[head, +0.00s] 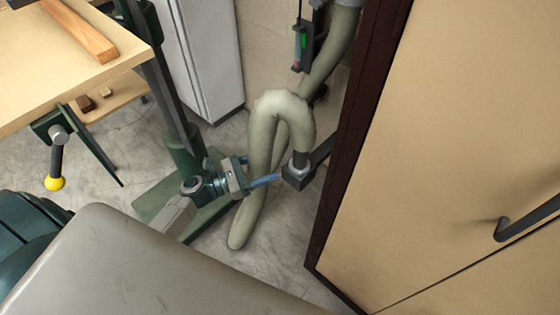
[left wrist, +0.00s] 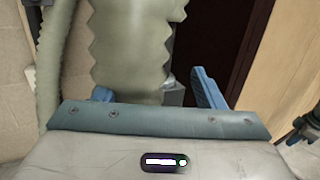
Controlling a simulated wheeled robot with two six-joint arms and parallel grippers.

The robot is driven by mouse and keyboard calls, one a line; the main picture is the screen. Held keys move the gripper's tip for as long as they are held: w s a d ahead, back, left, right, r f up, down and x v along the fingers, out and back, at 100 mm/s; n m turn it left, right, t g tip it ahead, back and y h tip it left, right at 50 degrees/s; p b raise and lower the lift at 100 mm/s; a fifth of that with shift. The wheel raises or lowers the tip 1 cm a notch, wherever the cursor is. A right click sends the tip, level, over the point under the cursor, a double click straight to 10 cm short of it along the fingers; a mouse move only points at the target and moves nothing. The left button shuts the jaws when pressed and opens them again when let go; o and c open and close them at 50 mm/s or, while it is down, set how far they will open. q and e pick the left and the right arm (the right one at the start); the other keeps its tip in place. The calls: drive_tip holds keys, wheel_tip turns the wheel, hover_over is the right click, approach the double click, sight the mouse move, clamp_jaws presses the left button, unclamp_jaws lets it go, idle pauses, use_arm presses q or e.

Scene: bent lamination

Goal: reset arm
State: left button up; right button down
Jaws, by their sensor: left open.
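My left gripper (head: 263,179) is low in the middle of the head view, with its blue fingers pointing right. In the left wrist view its two blue fingers (left wrist: 150,84) stand apart, so it is open, and I see nothing gripped. A thick grey-green hose (head: 280,105) bends over beside the gripper. In the left wrist view the hose (left wrist: 128,45) fills the space ahead of and between the fingers. I cannot tell whether the fingers touch it. My right gripper is not in view.
A wooden workbench (head: 35,75) with a yellow-knobbed handle (head: 55,183) is at the left. A tan cabinet (head: 450,130) with a dark edge and handle (head: 520,222) fills the right. A white cabinet (head: 208,60) stands behind. Some grey floor (head: 110,195) shows between.

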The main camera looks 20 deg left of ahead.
use_arm(q)
drive_tip(key=shift+v, duration=0.95)
